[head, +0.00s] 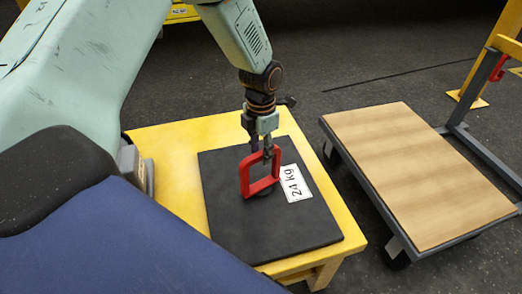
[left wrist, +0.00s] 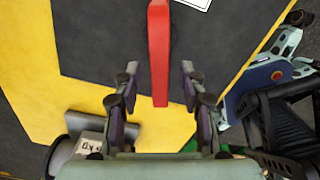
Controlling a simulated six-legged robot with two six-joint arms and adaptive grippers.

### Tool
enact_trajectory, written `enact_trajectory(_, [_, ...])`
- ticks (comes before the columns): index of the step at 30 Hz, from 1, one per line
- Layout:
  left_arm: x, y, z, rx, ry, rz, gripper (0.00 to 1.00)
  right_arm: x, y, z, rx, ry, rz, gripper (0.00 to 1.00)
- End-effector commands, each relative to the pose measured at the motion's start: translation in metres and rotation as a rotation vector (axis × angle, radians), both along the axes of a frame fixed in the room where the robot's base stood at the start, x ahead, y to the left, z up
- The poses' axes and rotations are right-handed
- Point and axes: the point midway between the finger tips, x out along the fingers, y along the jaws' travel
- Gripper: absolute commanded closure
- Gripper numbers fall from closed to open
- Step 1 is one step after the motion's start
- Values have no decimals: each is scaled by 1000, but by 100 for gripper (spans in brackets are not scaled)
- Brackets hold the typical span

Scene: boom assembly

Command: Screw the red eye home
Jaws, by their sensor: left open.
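The red eye (head: 262,186), a squarish red loop, stands upright on a black plate (head: 233,227) with a "24 kg" label. The eye's foot is mostly hidden, so I cannot tell how deep its thread sits. My left gripper (head: 264,151) is above the plate at the top of the eye, pointing down. In the left wrist view the red eye (left wrist: 159,45) shows as a straight bar, edge-on. The left gripper's fingers (left wrist: 157,82) are open on both sides of it, with a visible gap on each side. My right gripper is not in view.
The plate lies on a yellow table (head: 165,141). A cart with a wooden top (head: 420,175) stands to the right, with a yellow post frame (head: 480,72) behind it. A grey weight marked kg (left wrist: 90,144) shows at the lower left of the left wrist view.

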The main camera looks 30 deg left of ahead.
Motion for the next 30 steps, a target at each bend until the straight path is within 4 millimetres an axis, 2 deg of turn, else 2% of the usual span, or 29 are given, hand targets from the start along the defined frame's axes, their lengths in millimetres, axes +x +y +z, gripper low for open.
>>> enact_trajectory(3, [0,0,0,0,0,-1,58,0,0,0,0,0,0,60])
enact_trajectory(18, [0,0,1,0,0,-1,100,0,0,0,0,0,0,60])
enact_trajectory(30, [0,0,2,0,0,-29,100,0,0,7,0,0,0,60])
